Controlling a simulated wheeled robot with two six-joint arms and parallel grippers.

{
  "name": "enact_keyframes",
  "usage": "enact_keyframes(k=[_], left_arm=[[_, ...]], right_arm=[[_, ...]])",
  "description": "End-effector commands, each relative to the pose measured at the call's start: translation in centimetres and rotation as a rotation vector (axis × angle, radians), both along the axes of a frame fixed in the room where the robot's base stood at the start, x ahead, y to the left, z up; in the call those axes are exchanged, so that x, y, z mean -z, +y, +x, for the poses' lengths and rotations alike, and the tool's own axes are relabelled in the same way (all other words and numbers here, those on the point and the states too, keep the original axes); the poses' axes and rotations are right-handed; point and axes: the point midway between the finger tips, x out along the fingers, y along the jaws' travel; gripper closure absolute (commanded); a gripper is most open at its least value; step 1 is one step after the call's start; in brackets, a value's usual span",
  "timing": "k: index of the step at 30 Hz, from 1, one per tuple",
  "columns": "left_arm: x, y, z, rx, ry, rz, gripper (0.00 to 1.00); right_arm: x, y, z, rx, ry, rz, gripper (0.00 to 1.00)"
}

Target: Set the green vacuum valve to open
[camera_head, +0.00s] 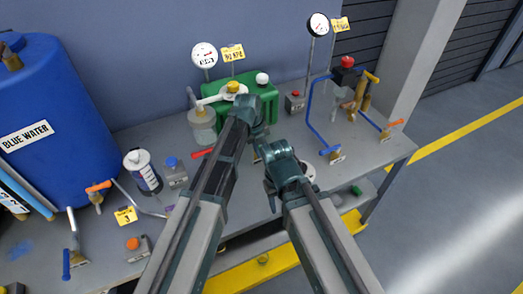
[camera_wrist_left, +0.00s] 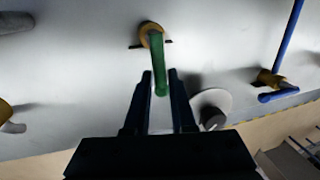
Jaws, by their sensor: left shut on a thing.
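The green valve handle (camera_wrist_left: 158,68) shows in the left wrist view, attached to a round brass body (camera_wrist_left: 150,32) on the grey bench top. The handle points from the brass body toward my gripper. My left gripper (camera_wrist_left: 160,76) has one finger on each side of the handle's free end and is shut on it. In the head view my arms cover most of this spot, and the green handle cannot be made out there. My right arm's wrist (camera_head: 282,168) is close to the left one; its jaw state cannot be told.
A white disc with a dark knob (camera_wrist_left: 212,112) sits right beside the handle. A blue pipe valve (camera_wrist_left: 272,82) is farther right. The bench's front edge is close.

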Motion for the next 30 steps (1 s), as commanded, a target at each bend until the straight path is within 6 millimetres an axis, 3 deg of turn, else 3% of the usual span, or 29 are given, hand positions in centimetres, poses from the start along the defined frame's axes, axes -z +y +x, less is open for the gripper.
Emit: enact_keyframes(k=[2,3,8,20,30], left_arm=[[0.0,0.1,0.0,0.001,0.001,0.002,1.0],[0.0,0.1,0.0,0.001,0.001,0.002,0.75],[0.0,0.1,0.0,0.0,0.0,0.001,0.47],[-0.3,0.1,0.0,0.0,0.0,0.001,0.47],[-3.4,0.6,-0.3,-0.002,0.001,0.001,0.47]], right_arm=[[0.0,0.0,0.0,0.0,0.0,0.0,0.5],[0.0,0.0,0.0,0.0,0.0,0.0,0.5],[0.0,0.0,0.0,0.0,0.0,0.0,0.5],[-0.3,0.0,0.0,0.0,0.0,0.0,0.5],[-3.4,0.0,0.0,0.0,0.0,0.0,0.5]])
